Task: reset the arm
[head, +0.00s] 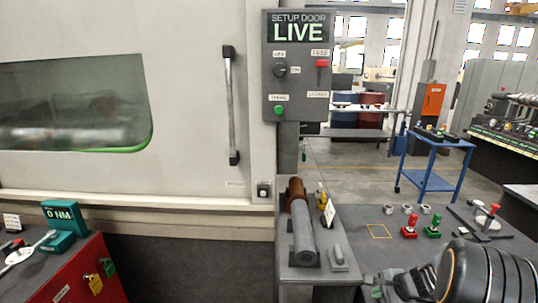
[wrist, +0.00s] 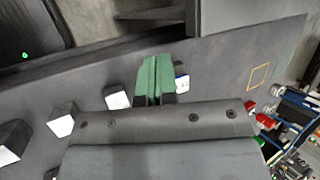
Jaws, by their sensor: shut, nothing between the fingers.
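My arm enters the head view at the lower right as a black, ringed link, low over the dark bench (head: 355,225). My gripper (head: 376,290) is at the bottom edge there, partly cut off by the frame. In the wrist view my gripper (wrist: 156,62) shows two green fingers side by side, shut with nothing between them. The dark bench top (wrist: 215,75) lies behind the fingers. A small white-faced item (wrist: 182,82) shows just right of them, partly hidden.
A grey cylinder (head: 304,240) and a brown one (head: 296,192) lie left of my arm. Red (head: 409,230) and green (head: 433,229) pieces stand near it. A yellow outlined square (head: 379,231) is bare. A panel reading LIVE (head: 297,70) hangs beside the machine door (head: 185,100).

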